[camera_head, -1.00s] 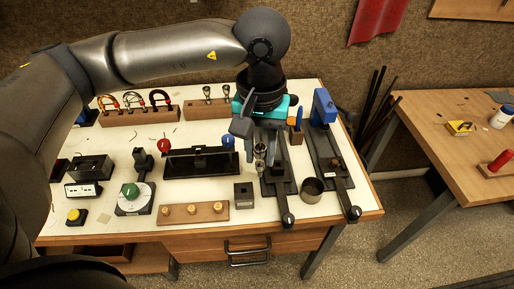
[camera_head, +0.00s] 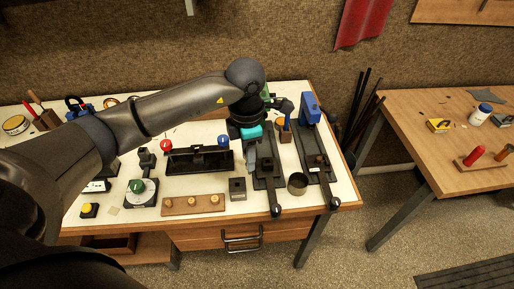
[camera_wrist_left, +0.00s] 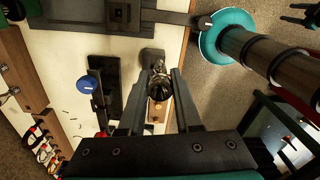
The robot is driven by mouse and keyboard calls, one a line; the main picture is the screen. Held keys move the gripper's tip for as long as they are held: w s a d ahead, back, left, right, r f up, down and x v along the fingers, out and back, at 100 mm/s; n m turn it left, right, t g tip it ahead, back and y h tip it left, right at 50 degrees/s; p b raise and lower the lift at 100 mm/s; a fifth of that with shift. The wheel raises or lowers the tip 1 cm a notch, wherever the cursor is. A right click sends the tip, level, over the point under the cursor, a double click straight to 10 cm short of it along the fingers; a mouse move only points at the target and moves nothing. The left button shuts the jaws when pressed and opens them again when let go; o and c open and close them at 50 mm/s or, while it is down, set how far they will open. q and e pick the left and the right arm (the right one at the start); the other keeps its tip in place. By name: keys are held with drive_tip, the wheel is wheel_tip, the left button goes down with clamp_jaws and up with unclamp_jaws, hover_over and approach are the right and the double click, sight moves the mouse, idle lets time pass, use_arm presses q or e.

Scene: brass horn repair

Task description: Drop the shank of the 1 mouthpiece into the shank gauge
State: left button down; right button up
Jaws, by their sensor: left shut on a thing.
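My left gripper (camera_wrist_left: 161,82) is shut on a silvery mouthpiece (camera_wrist_left: 160,89), whose wide cup faces the wrist camera. In the head view, my left gripper (camera_head: 253,158) is over the right part of the bench and mostly hides the mouthpiece. A small dark square block, which looks like the shank gauge (camera_head: 237,189), stands near the bench front; its top opening looks dark. I cannot tell the gap between shank and gauge. My right gripper is not seen.
A wooden strip with pegs (camera_head: 193,204) lies left of the block. A black fixture with red and blue knobs (camera_head: 199,160) is behind it. Long dark tools (camera_head: 266,182) and a round cup (camera_head: 298,183) stand to the right. The bench front edge is close.

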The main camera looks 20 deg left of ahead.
use_arm(q)
drive_tip(key=a+n, duration=0.1)
drive_tip(key=n, duration=0.1)
drive_tip(key=a+f+n+p, duration=0.1)
drive_tip(key=n, duration=0.1)
drive_tip(key=s+a+n+p, duration=0.1)
drive_tip(key=n, duration=0.2)
drive_tip(key=shift+a+f, duration=0.15)
drive_tip(key=shift+a, duration=0.1)
drive_tip(key=shift+f+b, duration=1.6)
drive_tip(key=shift+f, duration=0.5)
drive_tip(key=shift+f+b, duration=1.2)
drive_tip(key=shift+f, duration=0.15)
idle(0.8)
drive_tip(key=c, duration=0.5)
unclamp_jaws()
